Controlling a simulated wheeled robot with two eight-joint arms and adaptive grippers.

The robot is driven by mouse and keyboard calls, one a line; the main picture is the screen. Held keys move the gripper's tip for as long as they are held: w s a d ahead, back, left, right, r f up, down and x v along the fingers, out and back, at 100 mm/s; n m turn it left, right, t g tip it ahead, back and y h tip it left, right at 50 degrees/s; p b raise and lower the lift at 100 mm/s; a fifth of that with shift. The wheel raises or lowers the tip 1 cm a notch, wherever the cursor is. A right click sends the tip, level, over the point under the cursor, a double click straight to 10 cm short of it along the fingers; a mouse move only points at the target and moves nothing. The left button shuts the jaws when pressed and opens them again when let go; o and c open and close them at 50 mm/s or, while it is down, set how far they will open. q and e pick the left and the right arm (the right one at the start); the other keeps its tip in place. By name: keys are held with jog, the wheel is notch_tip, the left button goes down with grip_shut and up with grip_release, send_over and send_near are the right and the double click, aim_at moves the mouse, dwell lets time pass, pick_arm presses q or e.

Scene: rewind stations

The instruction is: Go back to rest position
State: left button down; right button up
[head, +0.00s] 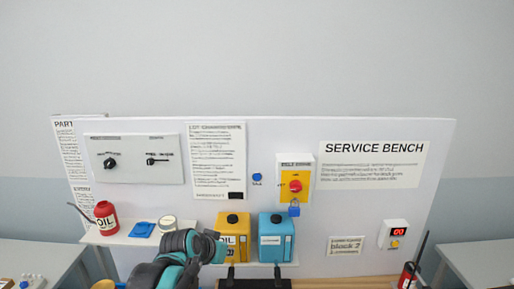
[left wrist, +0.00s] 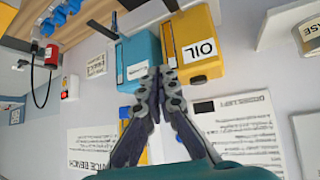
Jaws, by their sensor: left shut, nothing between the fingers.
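My left gripper (head: 207,245) is low in the head view, left of the yellow OIL canister (head: 233,236) and in front of the bench shelf. In the left wrist view, its two dark fingers (left wrist: 160,75) are together at the tips with nothing between them. Their tips overlap the view of the blue canister (left wrist: 141,50) and the yellow canister (left wrist: 192,42), which stand side by side. I cannot tell if the fingers touch either one. My right gripper is not in view.
The white service bench panel (head: 280,180) carries a switch plate (head: 134,159) and a red knob on yellow (head: 295,186). A red oil can (head: 106,217), a blue cloth (head: 142,229) and a round tin (head: 167,223) are on the left shelf. Grey tables flank the bench.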

pick_arm(q)
jog(key=s+a+f+n+y+b, duration=0.1)
jog(key=s+a+f+b, duration=0.2)
jog(key=s+f, duration=0.4)
jog(key=s+a+f+n+g+y+b, duration=0.1)
jog(key=s+a+f+b, duration=0.2)
jog(key=s+f+b, duration=0.3)
jog(key=s+a+f+n+y+b, duration=0.1)
jog(key=s+a+f+b, duration=0.2)
jog(key=s+f, duration=0.7)
notch_tip(320, 180, down, 3)
jog(key=shift+a+f+n+b, duration=0.15)
jog(key=shift+n+b, duration=0.15)
jog(key=shift+b, duration=0.75)
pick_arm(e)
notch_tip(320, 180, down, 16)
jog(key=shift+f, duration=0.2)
pick_arm(q)
jog(key=shift+s, duration=0.1)
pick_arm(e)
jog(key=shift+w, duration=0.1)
